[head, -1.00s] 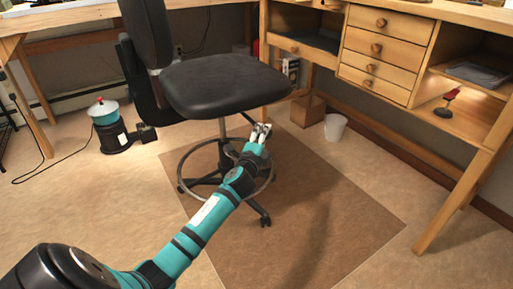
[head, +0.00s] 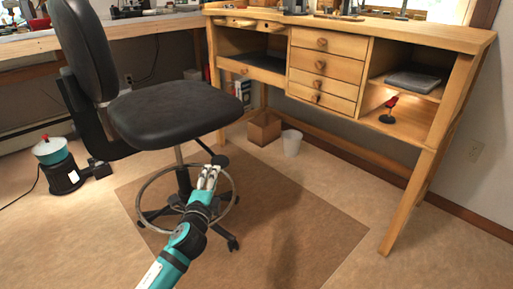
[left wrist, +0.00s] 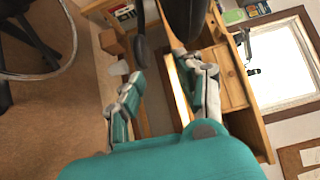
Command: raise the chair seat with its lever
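The chair's black seat (head: 175,112) sits on a grey post above a foot ring, with its backrest on the left. Its dark lever (head: 216,158) sticks out under the seat's right side. My left gripper (head: 207,178) is just below and in front of the lever, by the foot ring. In the left wrist view, the left gripper's two fingers (left wrist: 164,70) are spread apart with nothing between their tips. The lever (left wrist: 139,38) shows just beyond the left finger, and part of the seat (left wrist: 187,18) beyond the right one. Contact cannot be told. My right gripper is not in view.
A wooden workbench (head: 375,32) with drawers stands behind, to the right. A white bin (head: 292,142) and a cardboard box (head: 264,128) are on the floor before it. A teal-and-black canister (head: 60,165) stands at left. The brown mat (head: 300,215) is clear on the right.

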